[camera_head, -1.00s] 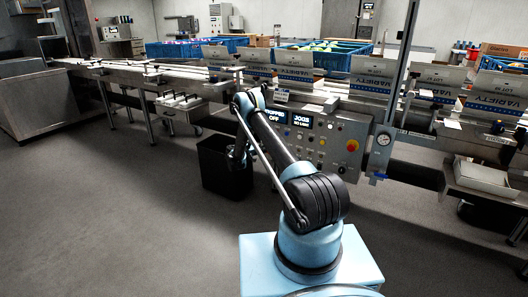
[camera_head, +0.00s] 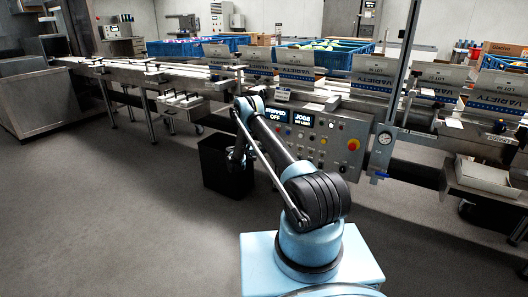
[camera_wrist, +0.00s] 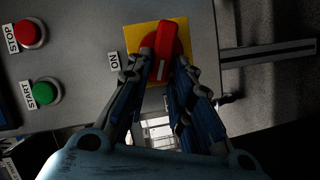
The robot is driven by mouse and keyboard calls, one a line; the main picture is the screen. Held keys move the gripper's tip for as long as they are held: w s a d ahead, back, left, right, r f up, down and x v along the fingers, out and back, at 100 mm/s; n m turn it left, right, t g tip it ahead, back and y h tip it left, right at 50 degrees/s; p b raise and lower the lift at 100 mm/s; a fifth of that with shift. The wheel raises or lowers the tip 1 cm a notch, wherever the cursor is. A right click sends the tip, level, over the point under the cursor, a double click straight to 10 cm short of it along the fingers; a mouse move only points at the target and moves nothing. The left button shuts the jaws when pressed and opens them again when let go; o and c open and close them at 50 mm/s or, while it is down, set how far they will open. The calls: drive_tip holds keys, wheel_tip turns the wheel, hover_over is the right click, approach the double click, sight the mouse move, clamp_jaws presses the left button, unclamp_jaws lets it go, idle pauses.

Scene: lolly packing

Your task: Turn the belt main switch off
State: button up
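The main switch is a red rotary handle (camera_wrist: 166,36) on a yellow square plate (camera_wrist: 133,36) in the wrist view. The handle's long side runs up and down in the picture. An ON label (camera_wrist: 115,62) sits left of the plate, so the handle does not point at it. My gripper (camera_wrist: 166,62) has one finger on each side of the handle's lower end. Whether both fingers press on it I cannot tell. In the head view my arm hides the switch. A display (camera_head: 277,115) on the control panel shows OFF in its lower line.
A red STOP button (camera_wrist: 28,33) and a green START button (camera_wrist: 45,92) are left of the switch. The conveyor (camera_head: 150,72) carries VARIETY boxes (camera_head: 378,76). The floor at left is clear.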

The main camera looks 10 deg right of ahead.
drive_tip(key=shift+o, duration=1)
drive_tip(key=v, duration=1.2)
